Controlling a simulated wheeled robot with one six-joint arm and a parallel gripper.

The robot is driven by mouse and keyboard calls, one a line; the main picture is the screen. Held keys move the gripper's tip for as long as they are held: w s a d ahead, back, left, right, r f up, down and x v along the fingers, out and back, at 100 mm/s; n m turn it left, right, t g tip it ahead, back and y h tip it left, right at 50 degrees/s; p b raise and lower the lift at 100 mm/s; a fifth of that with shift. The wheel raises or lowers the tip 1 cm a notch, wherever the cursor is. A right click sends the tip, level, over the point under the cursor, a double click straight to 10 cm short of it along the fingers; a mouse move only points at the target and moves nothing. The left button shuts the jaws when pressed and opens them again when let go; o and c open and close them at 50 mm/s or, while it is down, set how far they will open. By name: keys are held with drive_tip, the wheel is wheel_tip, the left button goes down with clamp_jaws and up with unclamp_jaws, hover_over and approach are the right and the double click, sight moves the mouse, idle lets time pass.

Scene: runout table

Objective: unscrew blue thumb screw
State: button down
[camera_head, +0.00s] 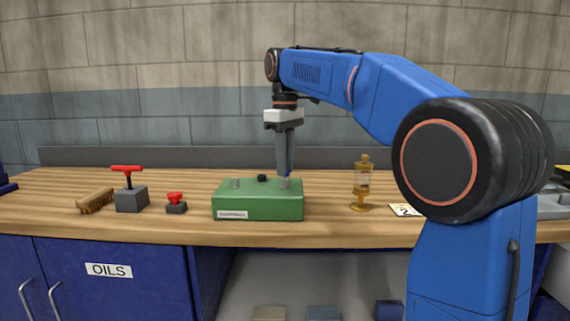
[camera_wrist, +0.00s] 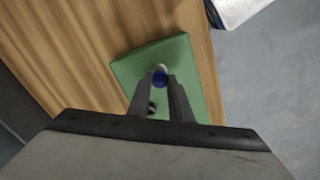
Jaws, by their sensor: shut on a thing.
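The blue thumb screw (camera_wrist: 159,77) shows in the wrist view between my fingertips, over the green block. In the head view only a small bit of blue (camera_head: 287,173) shows at the fingertips. The green block (camera_head: 258,206) sits on the wooden table with a white label on its front and metal posts on top. My gripper (camera_head: 286,172) points straight down over the block's right post and is shut on the blue thumb screw. Whether the screw's thread is still in the post is hidden.
A black knob (camera_head: 262,178) stands on the block's top. To the left are a grey block with a red T-handle (camera_head: 130,199), a small red-knobbed block (camera_head: 176,204) and a brush (camera_head: 95,201).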

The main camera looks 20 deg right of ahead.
idle(0.3)
drive_tip(key=n, duration=0.2)
drive_tip(key=shift+n, duration=0.3)
drive_tip(key=c, duration=1.7)
unclamp_jaws()
drive_tip(key=shift+r, duration=3)
